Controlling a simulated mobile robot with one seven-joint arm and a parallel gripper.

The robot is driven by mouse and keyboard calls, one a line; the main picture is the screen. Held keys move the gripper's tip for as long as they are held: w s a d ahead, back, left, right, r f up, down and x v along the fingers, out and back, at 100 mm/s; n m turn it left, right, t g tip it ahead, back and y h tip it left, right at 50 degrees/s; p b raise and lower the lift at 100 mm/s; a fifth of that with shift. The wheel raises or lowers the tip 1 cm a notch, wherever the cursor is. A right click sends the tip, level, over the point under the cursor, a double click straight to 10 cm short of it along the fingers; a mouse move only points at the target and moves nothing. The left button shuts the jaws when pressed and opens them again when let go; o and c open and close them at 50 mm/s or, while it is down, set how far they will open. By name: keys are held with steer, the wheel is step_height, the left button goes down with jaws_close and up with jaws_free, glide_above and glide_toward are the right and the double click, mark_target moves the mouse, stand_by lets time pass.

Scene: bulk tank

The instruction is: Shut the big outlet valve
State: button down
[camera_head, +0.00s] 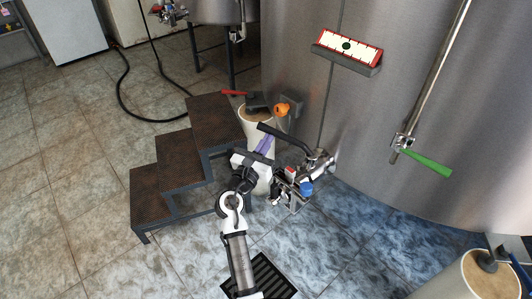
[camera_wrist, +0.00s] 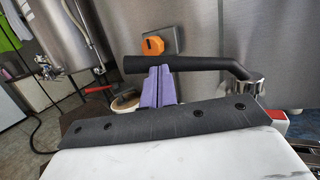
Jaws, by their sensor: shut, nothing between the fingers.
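The big outlet valve sits low on the steel tank, with a long black lever (camera_head: 290,138) and a metal body (camera_head: 319,160). In the wrist view the black lever (camera_wrist: 190,64) runs nearly level across the picture, its metal hub (camera_wrist: 245,90) at the right. My gripper (camera_head: 265,143) is at the lever's free left end, its purple fingers together and empty. In the wrist view the fingertips (camera_wrist: 160,72) meet the lever's lower edge; I cannot tell whether they touch it. The valve's lower body is partly hidden in the wrist view.
An orange knob (camera_head: 282,109) is on the tank behind the lever. Brown steps (camera_head: 165,160) stand left of my arm. A green-handled valve (camera_head: 427,163) hangs at the right. A pale bucket (camera_head: 256,118) stands behind the gripper. A floor drain (camera_head: 262,277) lies in front.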

mark_target(272, 130)
steer(key=w+m+g+h, duration=0.2)
steer(key=w+h, duration=0.1)
steer(key=w+m+g+h, duration=0.1)
steer(key=h, duration=0.1)
steer(key=shift+w+d+r+m, duration=0.15)
steer(key=shift+d+m, duration=0.2)
steer(key=shift+m, duration=0.05)
steer(key=shift+w+d+g+h+p, duration=0.35)
steer(key=shift+w+p, duration=0.2)
steer(key=shift+w, duration=0.15)
steer(key=shift+d, duration=0.1)
